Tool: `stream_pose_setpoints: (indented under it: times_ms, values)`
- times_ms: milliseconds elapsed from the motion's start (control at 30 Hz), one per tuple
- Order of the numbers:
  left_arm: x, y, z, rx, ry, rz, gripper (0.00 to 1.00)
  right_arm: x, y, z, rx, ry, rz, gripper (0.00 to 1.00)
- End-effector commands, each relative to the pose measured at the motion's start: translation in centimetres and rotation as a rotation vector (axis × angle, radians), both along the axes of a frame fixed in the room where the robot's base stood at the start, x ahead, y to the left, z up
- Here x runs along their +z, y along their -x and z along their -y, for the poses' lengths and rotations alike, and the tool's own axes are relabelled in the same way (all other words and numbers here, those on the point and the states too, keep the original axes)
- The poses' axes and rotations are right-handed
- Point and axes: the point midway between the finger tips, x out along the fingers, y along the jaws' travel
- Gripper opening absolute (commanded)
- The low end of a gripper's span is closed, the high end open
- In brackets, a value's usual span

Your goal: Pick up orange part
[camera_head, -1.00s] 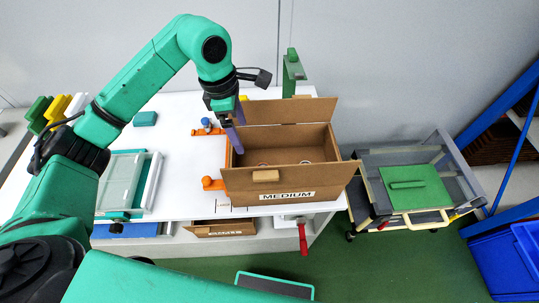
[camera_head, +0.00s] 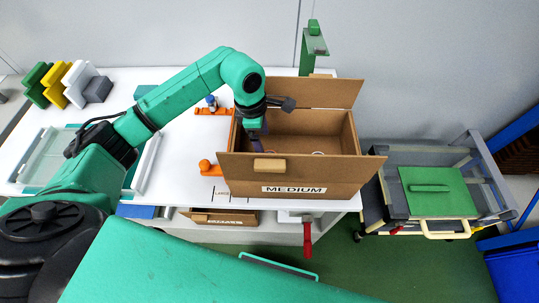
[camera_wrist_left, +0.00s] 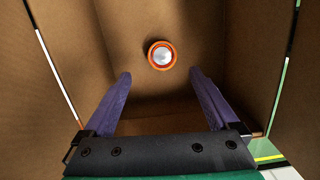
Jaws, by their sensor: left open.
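The orange part (camera_wrist_left: 161,55) is a small orange ring with a silver centre. In the left wrist view it lies on the floor of the open cardboard box (camera_head: 300,172) labelled MEDIUM. My left gripper (camera_wrist_left: 160,74) has purple fingers, spread apart with nothing between them. The part shows between and beyond the fingertips, not touching them. In the head view my left gripper (camera_head: 256,146) reaches into the left side of the box; its tips are partly hidden by the front flap. A pale round thing (camera_head: 318,153) on the box floor is mostly hidden there.
The box walls stand close around my left gripper, with flaps raised. Orange brackets (camera_head: 208,168) sit on the white table left of the box. A green stand (camera_head: 314,45) rises behind it. A cart with a green lid (camera_head: 436,190) stands at right.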

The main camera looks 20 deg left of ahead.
Motion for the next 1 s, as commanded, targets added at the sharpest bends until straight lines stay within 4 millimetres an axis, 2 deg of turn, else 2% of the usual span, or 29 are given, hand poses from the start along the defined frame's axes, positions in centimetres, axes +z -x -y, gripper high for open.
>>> stream_pose_setpoints:
  times_ms: [167, 300, 400, 633, 667, 800, 900, 1000]
  values:
    - [-2.0, 0.1, 0.5, 0.0, 0.001, -0.003, 0.94, 1.3, 0.2, 0.0, 0.0, 0.001, -0.004, 0.5]
    - [-4.3, 0.5, 1.5, -0.001, 0.002, -0.006, 0.94, 3.3, 0.4, 0.0, 0.0, 0.0, -0.006, 0.5]
    - [-6.2, 0.3, 1.6, 0.001, 0.0, -0.001, 0.94, 3.3, 0.4, 0.0, 0.0, 0.0, -0.006, 0.5]
    - [-6.8, 0.2, 1.7, -0.001, 0.001, 0.002, 0.94, 3.1, 0.5, 0.0, 0.0, 0.001, -0.009, 0.5]
    - [-6.8, 0.2, 1.6, -0.001, 0.0, 0.002, 0.86, 3.1, 0.5, 0.0, 0.0, 0.001, -0.009, 0.5]
    - [-6.8, 0.2, 1.6, -0.001, 0.0, 0.002, 0.32, 3.1, 0.5, 0.0, 0.0, 0.001, -0.009, 0.5]
    - [-6.8, 0.2, 1.6, -0.001, 0.0, 0.002, 0.0, 3.1, 0.6, 0.0, 0.0, 0.001, -0.01, 0.5]
    - [-6.7, 0.1, 1.7, -0.001, 0.0, 0.003, 0.0, 3.1, 0.6, 0.0, 0.0, 0.001, -0.01, 0.5]
